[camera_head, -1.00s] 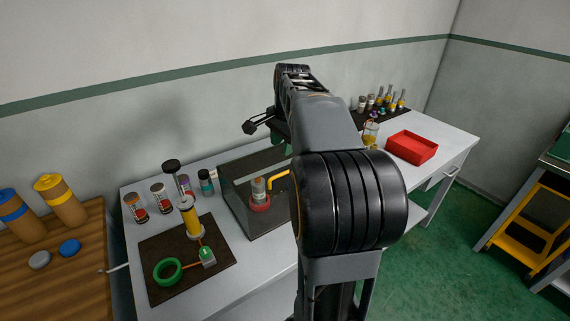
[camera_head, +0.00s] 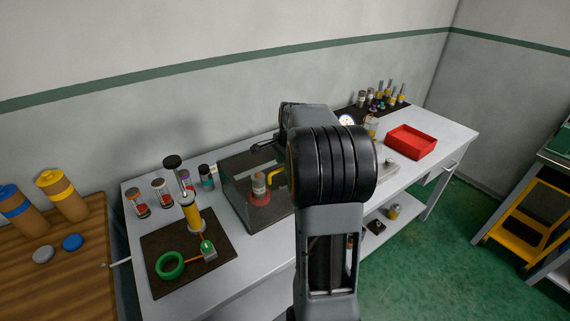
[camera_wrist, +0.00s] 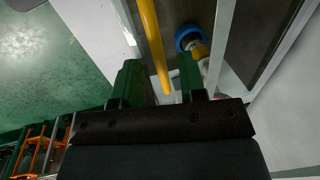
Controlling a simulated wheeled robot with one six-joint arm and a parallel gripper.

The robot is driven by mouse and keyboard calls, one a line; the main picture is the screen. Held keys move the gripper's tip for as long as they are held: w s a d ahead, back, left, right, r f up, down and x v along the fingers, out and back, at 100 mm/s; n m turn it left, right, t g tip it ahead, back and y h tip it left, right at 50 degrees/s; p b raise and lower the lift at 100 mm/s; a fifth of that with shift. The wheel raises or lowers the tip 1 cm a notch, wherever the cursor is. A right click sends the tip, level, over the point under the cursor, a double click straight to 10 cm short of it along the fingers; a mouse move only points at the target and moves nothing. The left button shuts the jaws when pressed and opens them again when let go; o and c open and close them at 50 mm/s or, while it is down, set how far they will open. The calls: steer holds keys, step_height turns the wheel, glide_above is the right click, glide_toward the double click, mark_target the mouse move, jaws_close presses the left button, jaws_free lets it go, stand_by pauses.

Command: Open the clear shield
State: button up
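Inside stands a small bottle-like part on a red base (camera_head: 259,197). In the wrist view my gripper (camera_wrist: 160,78) is open, with green fingers apart. The yellow handle (camera_wrist: 153,45) runs between them, with gaps visible on both sides; contact cannot be told. A blue ring (camera_wrist: 187,37) shows beyond the right finger. My arm hides the gripper in the head view.
A dark mat (camera_head: 190,262) with a green ring and a yellow-bodied tool lies left of the shield. Several small jars stand behind it. A red tray (camera_head: 411,142) and a dial gauge (camera_head: 346,120) stand to the right. A wall runs close behind.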

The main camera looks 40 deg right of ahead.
steer(key=shift+f, duration=0.45)
steer(key=shift+c, duration=0.5)
jaws_close()
